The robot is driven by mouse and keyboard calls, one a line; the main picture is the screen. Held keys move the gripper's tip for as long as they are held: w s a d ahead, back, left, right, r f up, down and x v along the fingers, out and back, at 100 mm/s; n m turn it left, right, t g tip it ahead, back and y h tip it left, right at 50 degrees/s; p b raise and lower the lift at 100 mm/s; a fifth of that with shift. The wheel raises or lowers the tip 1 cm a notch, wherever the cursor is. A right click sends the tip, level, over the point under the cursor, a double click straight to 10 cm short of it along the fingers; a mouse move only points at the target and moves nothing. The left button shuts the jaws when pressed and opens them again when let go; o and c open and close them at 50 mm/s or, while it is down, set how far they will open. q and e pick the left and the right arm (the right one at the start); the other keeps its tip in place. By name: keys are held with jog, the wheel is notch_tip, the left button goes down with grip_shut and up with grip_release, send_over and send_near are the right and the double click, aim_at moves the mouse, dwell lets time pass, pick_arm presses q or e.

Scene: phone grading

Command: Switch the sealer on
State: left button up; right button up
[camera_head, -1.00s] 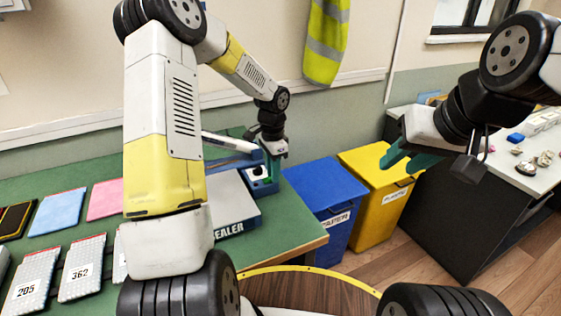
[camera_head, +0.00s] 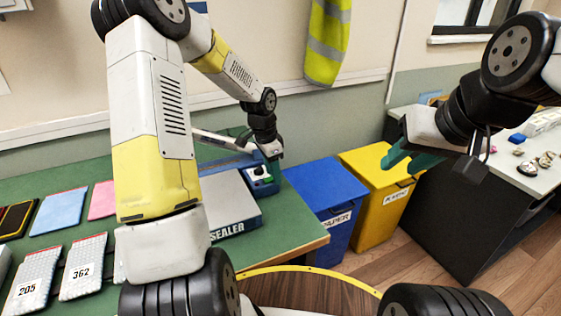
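The sealer (camera_head: 228,203) is a grey, flat-topped machine marked "SEALER" on the green table, with a blue rear part and a pale raised arm (camera_head: 222,141). Its small control panel (camera_head: 259,174) at the right end has a pale face with a green and a red spot; the switch state is too small to tell. My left gripper (camera_head: 272,158) is just behind and above this panel. Its fingers are mostly hidden, so I cannot tell whether they are open. My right gripper (camera_head: 410,160) has teal fingers spread apart, empty, in the air over the yellow bin.
A blue bin (camera_head: 328,187) marked "PAPER" and a yellow bin (camera_head: 372,170) stand right of the green table (camera_head: 285,235). Numbered grey pouches (camera_head: 83,266) and blue and pink pads (camera_head: 60,210) lie at left. A white-topped counter with small items is at right.

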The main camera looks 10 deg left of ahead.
aim_at(270, 179)
pick_arm(q)
jog(key=shift+r, duration=0.1)
notch_tip(270, 179, up, 8)
jog(key=a, duration=0.1)
jog(key=shift+s+f, duration=0.25)
jog(key=shift+s, duration=0.1)
jog(key=s+r+n+t, duration=0.2)
jog(key=s+r+n, duration=0.3)
jog(key=s+r, duration=0.3)
jog(key=s+r+n+t, duration=0.3)
jog(key=s+r+n, duration=0.2)
jog(key=s, duration=1.1)
notch_tip(270, 179, up, 3)
jog(key=shift+s+d+r+n+h, duration=0.2)
jog(key=shift+s+d+n+h, duration=0.1)
jog(key=shift+s+h, duration=0.1)
dwell(0.4)
